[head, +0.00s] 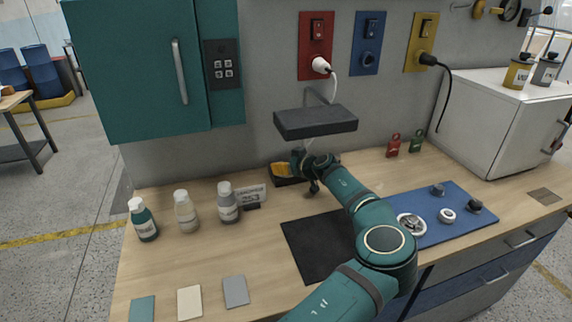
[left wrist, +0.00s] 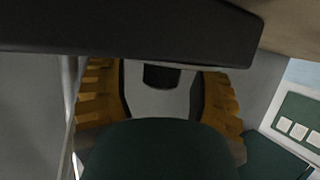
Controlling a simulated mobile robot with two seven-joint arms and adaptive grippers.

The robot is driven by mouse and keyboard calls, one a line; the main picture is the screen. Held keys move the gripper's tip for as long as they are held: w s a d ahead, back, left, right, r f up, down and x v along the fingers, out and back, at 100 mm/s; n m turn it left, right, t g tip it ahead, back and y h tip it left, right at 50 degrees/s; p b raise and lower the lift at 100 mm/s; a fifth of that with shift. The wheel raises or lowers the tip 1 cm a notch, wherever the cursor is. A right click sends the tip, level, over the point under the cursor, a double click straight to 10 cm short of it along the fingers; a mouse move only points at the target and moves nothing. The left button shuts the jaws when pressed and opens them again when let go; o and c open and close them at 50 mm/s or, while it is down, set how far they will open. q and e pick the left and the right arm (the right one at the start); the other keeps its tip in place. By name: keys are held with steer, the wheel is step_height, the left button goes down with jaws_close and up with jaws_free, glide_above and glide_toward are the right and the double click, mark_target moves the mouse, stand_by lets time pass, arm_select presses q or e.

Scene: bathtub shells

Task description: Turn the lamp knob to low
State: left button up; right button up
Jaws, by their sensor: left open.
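The lamp (head: 316,122) is a dark grey slab-shaped head on a bracket at the back wall, above the bench. Its dark underside (left wrist: 120,30) fills the top of the left wrist view. A short dark round piece (left wrist: 162,77), which looks like the lamp knob, shows just below that edge, between my fingers. My left gripper (head: 300,160) is below the lamp in the head view. In the left wrist view its two ribbed yellow fingers (left wrist: 160,95) are apart, one on each side of the knob, with gaps visible. The knob's setting cannot be read. My right gripper is not in view.
A dark tray with something yellow (head: 280,172) lies beside my gripper. Several bottles (head: 186,211) stand to the left. A blue mat (head: 440,205) with round parts and a white cabinet (head: 490,120) are at the right. A teal cabinet (head: 140,70) hangs upper left.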

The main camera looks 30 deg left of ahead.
arm_select(q)
jaws_close()
steer(key=shift+t, duration=0.3)
steer(key=m+t+h+b, duration=0.1)
steer(key=m+t, duration=0.1)
steer(key=shift+s+m+h, duration=0.1)
steer(key=shift+m+h, duration=0.2)
steer(key=shift+m, duration=0.1)
steer(key=m+t+h, duration=0.1)
steer(key=m+t, duration=0.1)
steer(key=m+t+h, duration=0.2)
steer(key=shift+a+r, duration=0.15)
steer(key=shift+a, duration=0.05)
steer(key=m+t+h, duration=0.1)
steer(key=m+h, duration=0.1)
steer(key=shift+h, duration=0.3)
steer(key=shift+d+m+t+h, duration=0.1)
steer(key=shift+m+t+h, duration=0.5)
steer(key=shift+m+h, duration=0.75)
steer(key=shift+m, duration=0.25)
